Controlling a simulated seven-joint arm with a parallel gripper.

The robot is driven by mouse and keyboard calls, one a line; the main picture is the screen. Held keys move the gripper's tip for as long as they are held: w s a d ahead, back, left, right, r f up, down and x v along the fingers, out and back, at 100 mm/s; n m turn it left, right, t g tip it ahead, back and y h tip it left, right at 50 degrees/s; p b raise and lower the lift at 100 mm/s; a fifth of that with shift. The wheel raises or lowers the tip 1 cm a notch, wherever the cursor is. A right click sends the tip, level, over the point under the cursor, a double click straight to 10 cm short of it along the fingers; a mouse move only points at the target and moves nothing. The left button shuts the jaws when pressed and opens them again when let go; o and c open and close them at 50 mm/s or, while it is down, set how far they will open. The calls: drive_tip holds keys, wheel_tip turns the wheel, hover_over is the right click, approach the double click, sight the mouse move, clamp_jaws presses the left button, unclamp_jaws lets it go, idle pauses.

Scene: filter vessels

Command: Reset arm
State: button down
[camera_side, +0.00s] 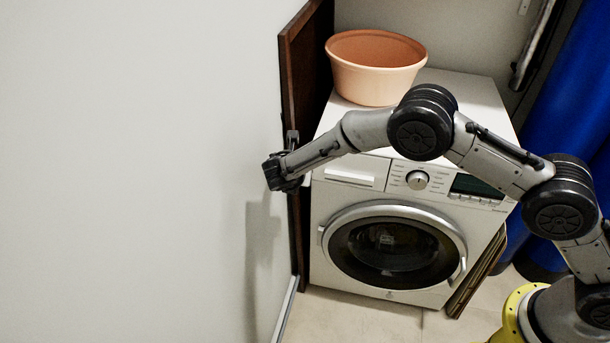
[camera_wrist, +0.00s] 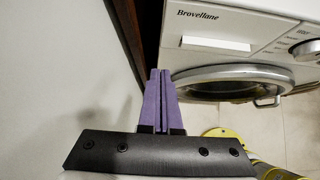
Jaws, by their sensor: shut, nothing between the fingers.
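My gripper (camera_wrist: 158,98) shows in the wrist view with its two purple fingers together and nothing between them. In the side view my gripper (camera_side: 270,174) is at the left end of my outstretched arm, near the white wall and in front of the dark wooden panel. It appears left of the washing machine's upper front. The fingertips are hard to make out in the side view. My arm stretches across the front of the machine from the lower right.
A white washing machine (camera_side: 338,212) stands with its round door shut; it also shows in the wrist view (camera_wrist: 222,28). A terracotta bowl (camera_side: 375,82) sits on its top. A dark wooden panel (camera_side: 305,75) and white wall (camera_side: 130,170) are at left. Blue drapery (camera_side: 570,95) hangs at right.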

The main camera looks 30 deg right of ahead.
drive_tip(key=d+r+m, duration=0.2)
drive_tip(key=d+r, duration=0.2)
drive_tip(key=r, duration=0.6)
drive_tip(key=d+r+m, duration=0.2)
drive_tip(key=d+r, duration=0.3)
drive_tip(key=r, duration=0.5)
drive_tip(key=s+d+r+m+y, duration=0.1)
drive_tip(key=s+d+r+m, duration=0.5)
drive_tip(key=s+d+r, duration=0.45)
drive_tip(key=s+d+r+m+y, duration=0.15)
drive_tip(key=s+m, duration=0.25)
drive_tip(key=s, duration=0.6)
drive_tip(key=s+d+r+m+y, duration=0.15)
drive_tip(key=s+m, duration=0.25)
drive_tip(key=s, duration=0.6)
drive_tip(key=s+a+f+m+y, duration=0.2)
drive_tip(key=s+a+f+m, duration=0.4)
drive_tip(key=s, duration=0.5)
wheel_tip(320, 180, down, 2)
drive_tip(key=m, duration=0.3)
drive_tip(key=shift+g, duration=0.4)
drive_tip(key=c, duration=1.5)
unclamp_jaws()
drive_tip(key=shift+c, duration=0.2)
